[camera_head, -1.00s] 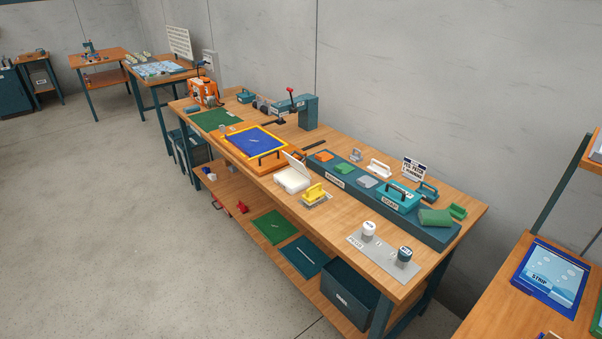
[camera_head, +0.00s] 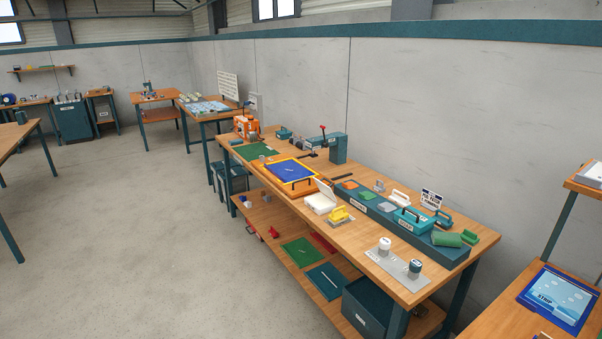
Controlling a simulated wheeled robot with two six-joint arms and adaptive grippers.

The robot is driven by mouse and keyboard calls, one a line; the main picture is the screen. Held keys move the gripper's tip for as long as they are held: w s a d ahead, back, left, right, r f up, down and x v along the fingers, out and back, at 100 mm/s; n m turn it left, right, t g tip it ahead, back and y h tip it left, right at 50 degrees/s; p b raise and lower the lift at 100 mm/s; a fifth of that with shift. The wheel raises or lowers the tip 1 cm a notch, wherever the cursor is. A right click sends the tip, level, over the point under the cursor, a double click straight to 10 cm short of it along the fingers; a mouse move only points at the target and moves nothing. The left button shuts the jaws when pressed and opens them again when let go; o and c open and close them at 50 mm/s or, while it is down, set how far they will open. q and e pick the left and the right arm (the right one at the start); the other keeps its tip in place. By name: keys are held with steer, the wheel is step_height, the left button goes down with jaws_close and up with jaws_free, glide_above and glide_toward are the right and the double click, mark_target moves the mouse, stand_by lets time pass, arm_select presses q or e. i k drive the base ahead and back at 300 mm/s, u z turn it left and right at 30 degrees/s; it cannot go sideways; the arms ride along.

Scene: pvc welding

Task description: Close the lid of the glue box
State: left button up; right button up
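The likely glue box is a white box (camera_head: 320,204) near the front edge of the long wooden workbench, left of a yellow-handled tool (camera_head: 340,214). Its lid (camera_head: 326,189) stands open, tilted up at the back. I cannot read a label on it. A teal case with a dark handle (camera_head: 410,220) sits on the dark raised shelf to its right and looks shut. Neither of my grippers is in view.
The workbench (camera_head: 385,259) also holds a blue mat in a yellow frame (camera_head: 291,170), a green mat (camera_head: 258,149), a teal press (camera_head: 337,148) and two small pots (camera_head: 385,246) on a grey plate. A side table with a blue strip tray (camera_head: 558,298) stands at right. The floor (camera_head: 170,240) left of the bench is clear.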

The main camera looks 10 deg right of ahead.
mark_target(326, 189)
steer(key=u, duration=0.6)
steer(key=i, duration=2.4)
steer(key=z, duration=1.25)
steer(key=i, duration=0.75)
steer(key=z, duration=0.8)
